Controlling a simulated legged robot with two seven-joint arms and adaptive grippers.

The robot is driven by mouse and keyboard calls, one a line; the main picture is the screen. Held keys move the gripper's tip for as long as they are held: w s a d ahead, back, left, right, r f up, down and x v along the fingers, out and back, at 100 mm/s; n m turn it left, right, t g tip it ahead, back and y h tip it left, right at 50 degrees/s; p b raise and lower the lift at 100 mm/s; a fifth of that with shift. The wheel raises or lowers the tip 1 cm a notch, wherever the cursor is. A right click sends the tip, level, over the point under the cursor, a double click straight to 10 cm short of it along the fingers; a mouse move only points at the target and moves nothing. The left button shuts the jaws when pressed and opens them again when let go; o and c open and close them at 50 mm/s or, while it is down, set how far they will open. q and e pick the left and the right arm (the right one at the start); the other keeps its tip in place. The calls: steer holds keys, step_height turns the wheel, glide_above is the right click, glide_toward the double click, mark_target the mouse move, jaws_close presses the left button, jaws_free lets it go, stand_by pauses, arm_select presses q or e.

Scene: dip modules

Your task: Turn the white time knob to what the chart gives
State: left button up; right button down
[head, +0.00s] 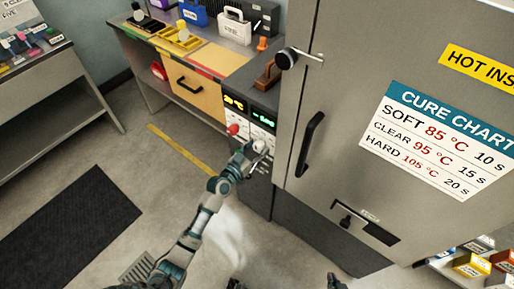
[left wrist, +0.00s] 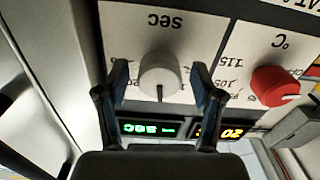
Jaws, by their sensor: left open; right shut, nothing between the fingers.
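The white time knob (left wrist: 160,72) is on a white panel marked "sec", upside down in the left wrist view. A dark pointer mark shows at its lower edge in that view. My left gripper (left wrist: 160,84) is open, with one finger on each side of the knob; I cannot tell if they touch it. In the head view, my left gripper (head: 257,152) is at the oven's control panel and partly covers the white knob. The cure chart (head: 437,140) reads SOFT 85 °C 10 s, CLEAR 95 °C 15 s, HARD 105 °C 20 s.
A red knob (left wrist: 276,85) marked °C sits beside the white one. A green display (left wrist: 150,128) and a yellow display (left wrist: 218,132) adjoin the panel. The grey door's black handle (head: 309,143) stands out right of my left gripper. A partly visible sign (head: 17,12) includes "CLEAR".

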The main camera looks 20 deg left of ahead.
arm_select(q)
steer(key=c, duration=1.1)
steer(key=shift+c, duration=0.2)
steer(key=shift+n, duration=0.8)
steer(key=shift+a+n+p, duration=0.1)
steer(key=shift+n+p, duration=0.25)
steer(key=shift+n, duration=1.85)
arm_select(e)
steer(key=shift+s+d+f+g+h, duration=0.15)
steer(key=shift+s+d+f+g, duration=0.2)
steer(key=shift+s, duration=0.3)
steer(key=shift+s+d+f+g+h, duration=0.15)
steer(key=shift+s+g, duration=0.3)
steer(key=shift+s, duration=0.25)
steer(key=shift+s+d+f+g+h, duration=0.15)
steer(key=shift+s+d+g, duration=0.2)
steer(key=shift+s, duration=0.3)
steer(key=shift+a, duration=0.1)
